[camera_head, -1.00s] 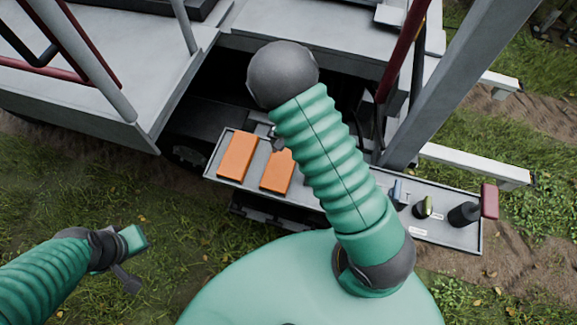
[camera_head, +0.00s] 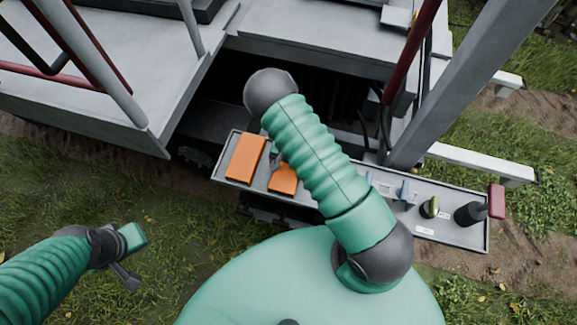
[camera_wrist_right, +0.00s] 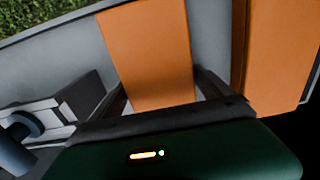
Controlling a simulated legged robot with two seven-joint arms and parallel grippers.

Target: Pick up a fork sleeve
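Two orange fork sleeves lie side by side in a grey tray (camera_head: 460,235). In the head view the left sleeve (camera_head: 245,157) shows whole, and the right sleeve (camera_head: 283,178) is partly covered by my right arm. In the right wrist view one sleeve (camera_wrist_right: 147,50) is in the middle and the other (camera_wrist_right: 280,55) is at the right edge. My right gripper (camera_wrist_right: 163,88) is open, with its fingers apart on either side of the middle sleeve's near end. Whether they touch it cannot be told. My left gripper (camera_head: 130,262) hangs over the grass; its finger opening is unclear.
Grey vehicle panels (camera_head: 300,35) and a slanted post (camera_head: 465,85) rise behind. Grass lies open at left.

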